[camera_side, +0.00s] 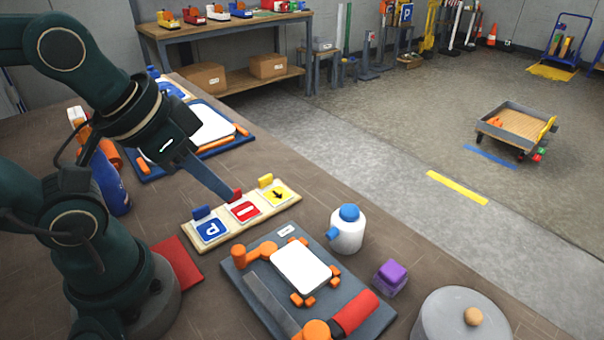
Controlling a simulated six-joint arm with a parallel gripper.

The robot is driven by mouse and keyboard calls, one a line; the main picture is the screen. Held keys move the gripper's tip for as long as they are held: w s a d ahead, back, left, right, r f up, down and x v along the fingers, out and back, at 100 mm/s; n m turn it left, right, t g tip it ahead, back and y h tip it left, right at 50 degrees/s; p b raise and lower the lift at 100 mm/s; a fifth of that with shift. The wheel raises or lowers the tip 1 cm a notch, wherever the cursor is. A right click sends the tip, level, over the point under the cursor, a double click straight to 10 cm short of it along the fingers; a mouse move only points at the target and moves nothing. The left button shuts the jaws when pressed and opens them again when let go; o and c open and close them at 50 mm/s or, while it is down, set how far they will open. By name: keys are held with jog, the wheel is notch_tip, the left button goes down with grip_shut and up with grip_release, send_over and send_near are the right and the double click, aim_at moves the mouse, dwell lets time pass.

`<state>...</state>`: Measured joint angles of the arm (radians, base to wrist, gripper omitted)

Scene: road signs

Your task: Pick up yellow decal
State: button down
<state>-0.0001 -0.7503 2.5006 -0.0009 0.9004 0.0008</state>
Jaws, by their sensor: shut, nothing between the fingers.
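The yellow decal (278,195), a square with a black arrow, lies at the right end of a pale wooden strip (187,232). A yellow tab (265,181) stands up at its back edge. The red decal (245,210) lies in the middle with a red tab (237,195), and the blue "P" decal (211,230) lies at the left with a blue tab. My gripper (228,196) is shut and empty. Its tip is beside the red tab, left of the yellow tab and apart from it. I cannot tell if it touches the red tab.
A dark board (238,278) with a white plate in orange clamps and a red-handled tool lies in front of the strip. A white bottle (347,232), purple block (390,277) and grey lidded pot (455,320) stand to the right. A blue board (150,165) lies behind.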

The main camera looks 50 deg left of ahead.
jog(key=c, duration=1.5)
grip_release()
jog(key=shift+c, duration=0.2)
jog(key=o, duration=0.7)
